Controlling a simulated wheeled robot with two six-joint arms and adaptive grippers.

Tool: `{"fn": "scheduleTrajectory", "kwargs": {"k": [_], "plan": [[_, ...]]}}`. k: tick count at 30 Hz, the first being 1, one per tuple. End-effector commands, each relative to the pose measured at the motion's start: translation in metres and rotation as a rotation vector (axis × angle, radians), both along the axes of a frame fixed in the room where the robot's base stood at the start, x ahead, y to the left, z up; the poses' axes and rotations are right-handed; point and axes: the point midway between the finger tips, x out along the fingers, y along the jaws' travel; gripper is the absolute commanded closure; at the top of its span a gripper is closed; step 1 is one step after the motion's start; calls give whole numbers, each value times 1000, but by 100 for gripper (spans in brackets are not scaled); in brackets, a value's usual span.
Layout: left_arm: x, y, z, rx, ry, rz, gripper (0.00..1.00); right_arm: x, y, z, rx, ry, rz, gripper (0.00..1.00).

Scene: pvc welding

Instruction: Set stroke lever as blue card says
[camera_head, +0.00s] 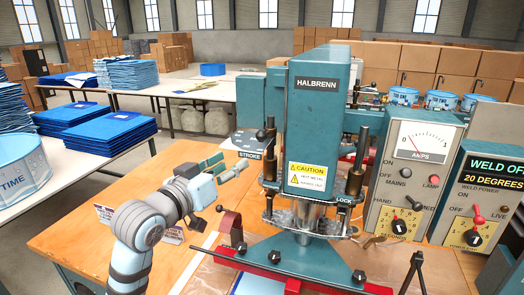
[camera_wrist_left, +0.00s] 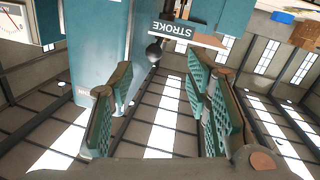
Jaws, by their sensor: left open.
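The stroke lever's black ball knob (camera_head: 262,135) stands at the left side of the teal HALBRENN press (camera_head: 316,110), by a grey plate marked STROKE (camera_head: 249,155). My left gripper (camera_head: 219,165) is open and empty, just left of and below the knob, apart from it. In the left wrist view the ball knob (camera_wrist_left: 154,52) shows beyond the gap between the open fingers (camera_wrist_left: 160,78), beside the upside-down STROKE label (camera_wrist_left: 181,30). A small printed card (camera_head: 104,213) lies behind my left arm, partly hidden; its text and setting cannot be read. My right gripper is out of view.
The press stands on a red and teal base (camera_head: 300,262) on the wooden bench (camera_head: 85,240). The LOCK collar and posts are close right of the knob. Control boxes (camera_head: 412,160) stand to the right. Blue stacks (camera_head: 105,130) lie on the left table.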

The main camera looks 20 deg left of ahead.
Motion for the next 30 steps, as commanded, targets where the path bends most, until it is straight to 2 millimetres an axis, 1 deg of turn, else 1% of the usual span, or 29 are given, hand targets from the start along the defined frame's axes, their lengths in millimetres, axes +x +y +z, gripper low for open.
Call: {"fn": "scheduleTrajectory", "kwargs": {"k": [1, 2, 5, 8, 12, 15, 18, 21, 24, 30], "plan": [[0, -2, 15, -6, -27, -9, 56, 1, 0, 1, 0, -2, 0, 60], [1, -3, 20, -9, -36, -12, 56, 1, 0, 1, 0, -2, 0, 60], [13, -7, 23, -14, -42, -17, 56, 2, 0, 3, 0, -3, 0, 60], [35, -14, 23, -16, -39, -17, 56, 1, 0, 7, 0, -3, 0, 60], [75, -25, 23, -15, -39, -17, 56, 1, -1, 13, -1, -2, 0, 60], [98, -31, 23, -13, -39, -16, 56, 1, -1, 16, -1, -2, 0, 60], [116, -36, 22, -11, -40, -16, 56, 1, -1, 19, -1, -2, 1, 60], [129, -38, 22, -10, -40, -15, 56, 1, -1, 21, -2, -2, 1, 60], [136, -40, 20, -9, -40, -14, 56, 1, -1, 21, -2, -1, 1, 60], [138, -41, 20, -9, -41, -14, 56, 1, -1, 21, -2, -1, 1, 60]]}}
